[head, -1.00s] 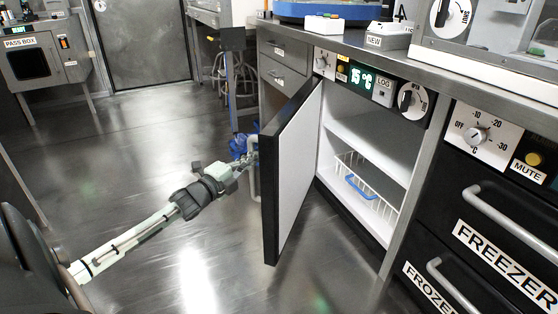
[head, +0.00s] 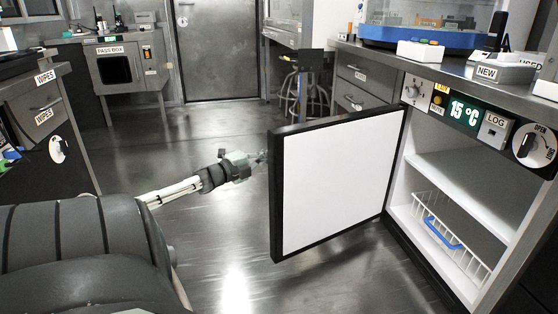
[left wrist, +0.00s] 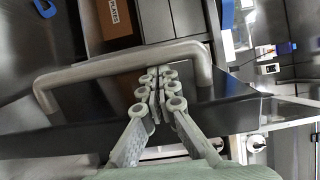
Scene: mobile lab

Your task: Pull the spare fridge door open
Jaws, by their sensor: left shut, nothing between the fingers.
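The spare fridge door (head: 335,185) stands wide open, its white inner face toward me and its black edge to the left. The fridge interior (head: 465,170) shows a shelf and a white wire basket (head: 450,240) with a blue handle. My left gripper (head: 262,157) is at the door's free edge, on its outer side, which the door hides in the head view. In the left wrist view, the grey bar handle (left wrist: 85,72) crosses in front of the left gripper (left wrist: 160,75). Its fingers are closed together beside the bar, with nothing between them. My right gripper is out of view.
A control panel reading 15 °C (head: 468,110) sits above the fridge opening. A drawer cabinet (head: 365,88) and a stool (head: 305,90) stand behind the door. A pass box (head: 125,65) is at the back left.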

